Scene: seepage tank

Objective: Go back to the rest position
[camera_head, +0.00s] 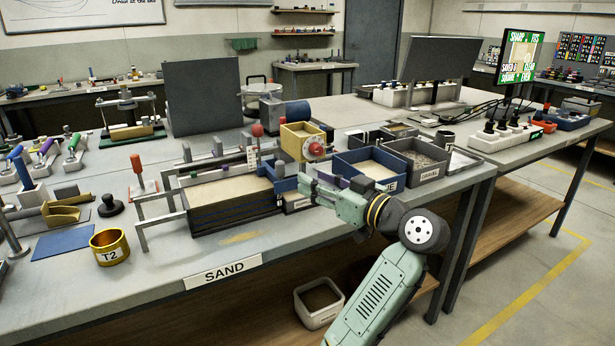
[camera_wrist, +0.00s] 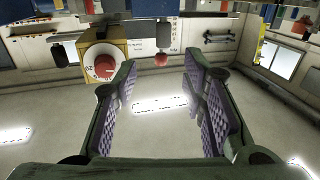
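My gripper (camera_head: 308,184) is over the front of the bench, just right of the sand-filled seepage tank (camera_head: 225,205). In the wrist view my gripper (camera_wrist: 160,78) has its two purple-padded fingers spread apart with nothing between them. My arm reaches in from the lower right of the head view. A yellow box (camera_head: 292,140) with a red dial stands behind the gripper; the red dial (camera_wrist: 104,66) also shows left of the fingers in the wrist view. Whether the gripper touches the tank or nearby bins cannot be told.
A blue-rimmed sand bin (camera_head: 345,160) and a grey gravel bin (camera_head: 432,171) stand right of the gripper. A brass T2 ring (camera_head: 110,248), a blue mat (camera_head: 63,242) and a black knob (camera_head: 109,205) lie on the left bench. The floor at right is clear.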

